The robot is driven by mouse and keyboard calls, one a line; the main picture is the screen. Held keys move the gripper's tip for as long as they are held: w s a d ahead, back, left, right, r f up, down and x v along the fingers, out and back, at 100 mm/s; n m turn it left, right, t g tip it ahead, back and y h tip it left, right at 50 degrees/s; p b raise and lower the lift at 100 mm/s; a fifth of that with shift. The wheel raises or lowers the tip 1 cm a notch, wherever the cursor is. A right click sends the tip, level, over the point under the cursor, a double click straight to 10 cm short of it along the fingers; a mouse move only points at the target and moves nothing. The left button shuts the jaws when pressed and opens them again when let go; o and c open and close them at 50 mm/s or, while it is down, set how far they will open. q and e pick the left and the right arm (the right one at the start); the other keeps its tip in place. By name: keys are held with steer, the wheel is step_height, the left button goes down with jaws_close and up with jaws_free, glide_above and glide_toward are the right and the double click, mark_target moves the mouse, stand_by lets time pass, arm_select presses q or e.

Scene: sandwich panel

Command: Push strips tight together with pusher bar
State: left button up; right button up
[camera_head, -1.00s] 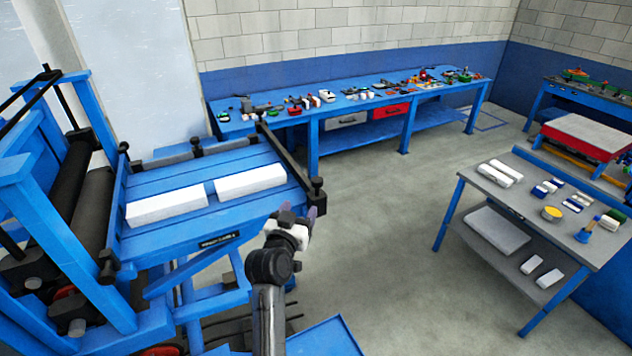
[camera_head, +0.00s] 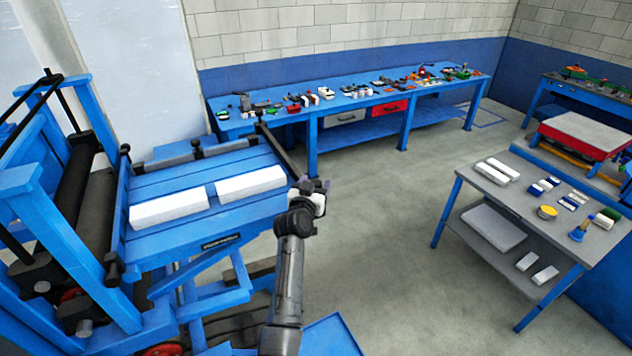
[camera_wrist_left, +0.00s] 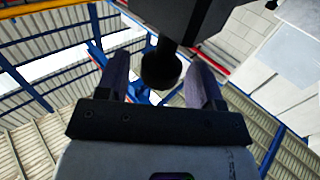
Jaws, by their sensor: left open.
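Two white strips, a left one (camera_head: 169,207) and a right one (camera_head: 251,184), lie end to end on the slatted blue table with a narrow gap between them. The black pusher bar (camera_head: 281,151) runs along the right end of the table, apart from the right strip. My left gripper (camera_head: 318,186) is at the near end of the bar and hides the knob there. In the left wrist view my gripper (camera_wrist_left: 165,80) is open, with a round black knob (camera_wrist_left: 161,70) between its fingers; I cannot tell whether they touch it. My right gripper is out of view.
A blue roller frame (camera_head: 40,200) stands at the left. A long blue bench (camera_head: 350,101) with tools stands behind. A grey-topped table (camera_head: 505,205) with small blocks stands at the right. Grey floor (camera_head: 390,235) is clear between them.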

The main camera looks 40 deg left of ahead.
arm_select(q)
steer(key=shift+w+a, duration=0.1)
steer(key=shift+w, duration=0.25)
